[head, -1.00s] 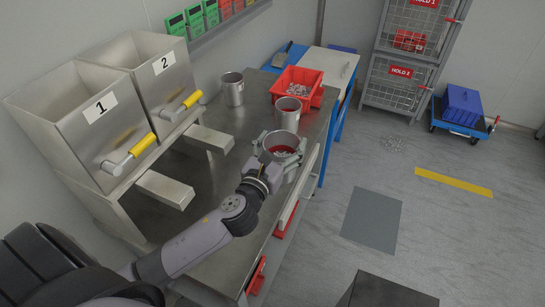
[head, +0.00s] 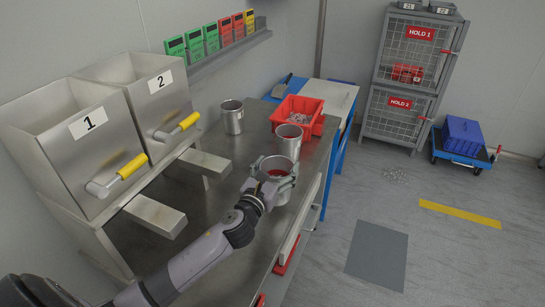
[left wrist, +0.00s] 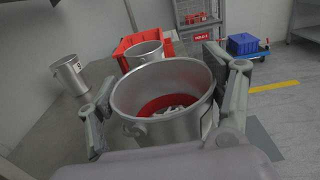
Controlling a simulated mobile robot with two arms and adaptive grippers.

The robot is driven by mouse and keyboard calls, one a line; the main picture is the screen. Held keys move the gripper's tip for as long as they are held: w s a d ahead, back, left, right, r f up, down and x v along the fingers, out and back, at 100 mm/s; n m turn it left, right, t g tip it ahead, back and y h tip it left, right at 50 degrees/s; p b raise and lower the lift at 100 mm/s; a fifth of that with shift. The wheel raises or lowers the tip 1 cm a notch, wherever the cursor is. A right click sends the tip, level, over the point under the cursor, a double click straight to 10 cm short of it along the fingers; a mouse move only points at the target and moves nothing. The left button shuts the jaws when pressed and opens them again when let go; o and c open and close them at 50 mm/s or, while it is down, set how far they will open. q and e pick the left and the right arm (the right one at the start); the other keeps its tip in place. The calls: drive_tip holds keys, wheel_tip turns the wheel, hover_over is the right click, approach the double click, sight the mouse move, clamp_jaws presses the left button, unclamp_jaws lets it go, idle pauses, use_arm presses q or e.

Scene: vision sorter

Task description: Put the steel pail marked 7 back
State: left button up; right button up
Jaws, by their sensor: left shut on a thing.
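A steel pail (head: 276,167) with a red inside and some grey metal pieces in it is held at the right edge of the steel bench (head: 185,255). My left gripper (head: 276,181) is shut around it, one finger on each side. In the left wrist view the pail (left wrist: 163,90) stands upright between the fingers (left wrist: 165,105). I cannot read its mark, nor tell whether its base touches the bench. Two more steel pails stand behind: one close by (head: 288,142), one further left (head: 232,118). Their marks are not readable. My right gripper is not in view.
Hoppers 1 (head: 75,150) and 2 (head: 150,100) with yellow handles stand at the left. A red bin (head: 298,108) with metal pieces is behind the pails. Hold cages (head: 405,75) and a blue cart (head: 462,145) stand far right.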

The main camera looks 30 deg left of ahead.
use_arm(q)
drive_tip(key=w+a+f, duration=0.3)
drive_tip(key=w+a, duration=0.2)
drive_tip(key=w, duration=0.3)
drive_tip(key=shift+w+a, duration=0.2)
drive_tip(key=shift+a, duration=0.1)
drive_tip(key=shift+f, duration=0.1)
drive_tip(key=o, duration=1.5)
drive_tip(key=shift+s+f, duration=0.1)
drive_tip(key=shift+f, duration=0.2)
drive_tip(key=o, duration=0.4)
drive_tip(key=shift+r, duration=0.1)
drive_tip(key=shift+o, duration=0.2)
